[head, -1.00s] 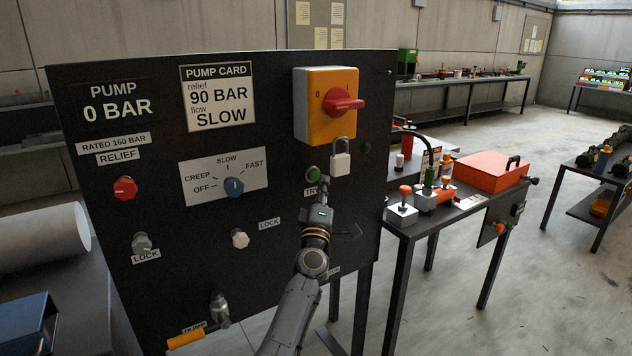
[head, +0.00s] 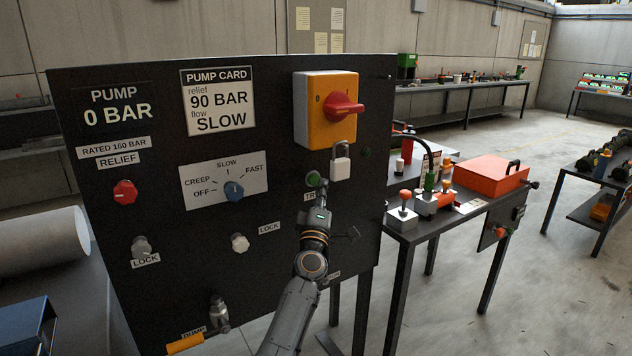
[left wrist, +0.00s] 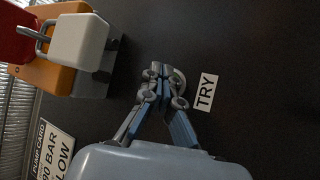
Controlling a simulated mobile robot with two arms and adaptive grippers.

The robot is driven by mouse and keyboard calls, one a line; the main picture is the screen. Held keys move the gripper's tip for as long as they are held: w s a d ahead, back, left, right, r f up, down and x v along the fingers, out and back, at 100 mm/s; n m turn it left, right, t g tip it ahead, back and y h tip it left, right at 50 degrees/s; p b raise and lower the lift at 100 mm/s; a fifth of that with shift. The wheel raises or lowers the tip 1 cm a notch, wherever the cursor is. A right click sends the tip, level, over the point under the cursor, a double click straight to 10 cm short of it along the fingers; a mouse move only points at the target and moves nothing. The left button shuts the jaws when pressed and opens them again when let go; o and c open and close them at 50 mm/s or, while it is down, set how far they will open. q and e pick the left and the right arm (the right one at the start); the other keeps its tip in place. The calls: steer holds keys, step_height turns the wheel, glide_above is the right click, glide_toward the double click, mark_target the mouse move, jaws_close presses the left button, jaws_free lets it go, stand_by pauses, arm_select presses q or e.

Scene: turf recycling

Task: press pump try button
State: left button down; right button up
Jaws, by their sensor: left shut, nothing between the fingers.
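The green round TRY button (head: 316,180) sits on the black pump panel (head: 290,215), below the padlock. My left gripper (head: 321,192) is shut and empty, pointed at the panel just below the button in the head view. In the left wrist view the closed fingertips (left wrist: 158,72) overlap the button (left wrist: 179,78) and hide most of it. The TRY label (left wrist: 205,92) is clear beside them. I cannot tell whether the fingertips touch the button. The pump display (head: 117,109) reads 0 BAR. My right gripper is not in view.
A yellow switch box (head: 312,112) with a red handle and a white padlock (head: 341,165) stands out from the panel above the button. The flow knob (head: 233,191) is to the left. A table with a red box (head: 487,176) stands right.

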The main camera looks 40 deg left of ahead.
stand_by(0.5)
arm_select(q)
steer(key=shift+a, duration=0.1)
steer(key=shift+w+a, duration=0.15)
steer(key=shift+a, duration=0.2)
steer(key=shift+w+a, duration=0.15)
steer(key=shift+a, duration=0.15)
stand_by(0.5)
steer(key=shift+s+d, duration=0.35)
steer(key=shift+d, duration=0.4)
